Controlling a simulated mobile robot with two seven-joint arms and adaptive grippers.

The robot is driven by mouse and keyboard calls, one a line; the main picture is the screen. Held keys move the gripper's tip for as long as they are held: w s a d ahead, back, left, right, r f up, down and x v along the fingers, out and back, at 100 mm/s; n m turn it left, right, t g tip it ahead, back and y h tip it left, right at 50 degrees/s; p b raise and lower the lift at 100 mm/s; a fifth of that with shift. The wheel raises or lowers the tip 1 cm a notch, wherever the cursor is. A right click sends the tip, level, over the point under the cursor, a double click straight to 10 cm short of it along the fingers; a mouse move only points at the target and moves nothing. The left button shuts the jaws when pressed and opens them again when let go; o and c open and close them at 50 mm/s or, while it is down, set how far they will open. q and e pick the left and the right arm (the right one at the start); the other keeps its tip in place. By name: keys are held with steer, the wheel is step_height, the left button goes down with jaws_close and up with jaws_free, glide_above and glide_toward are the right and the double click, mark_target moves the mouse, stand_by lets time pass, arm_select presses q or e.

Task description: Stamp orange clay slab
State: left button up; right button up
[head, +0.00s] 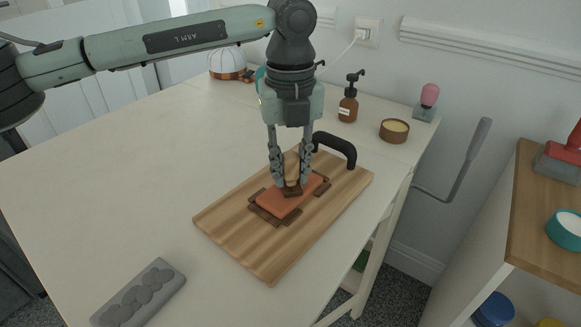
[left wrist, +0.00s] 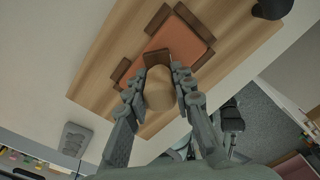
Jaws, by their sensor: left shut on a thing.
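The orange clay slab (head: 283,200) lies flat on a wooden board, between dark brown corner pieces (head: 267,215). My left gripper (head: 292,180) points down over the slab and is shut on a stamp with a rounded tan handle (left wrist: 158,88) and a dark brown base (head: 292,191). The base is at the slab's surface; I cannot tell whether it touches or hovers just above. In the left wrist view the slab (left wrist: 182,38) shows beyond the stamp, and my left gripper (left wrist: 160,82) has a finger on each side of the handle. My right gripper is not in view.
The wooden board (head: 240,230) has a black handle (head: 336,147) at its far end. A grey molded block (head: 138,292) lies at the front. A brown pump bottle (head: 348,105), a round tin (head: 394,130) and a pink-topped stamp (head: 428,98) stand behind. The table's left side is clear.

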arm_select(q)
steer(key=shift+s+f, duration=0.1)
steer(key=shift+f, duration=0.05)
steer(key=shift+r+p, duration=1.5)
steer(key=shift+r, duration=2.1)
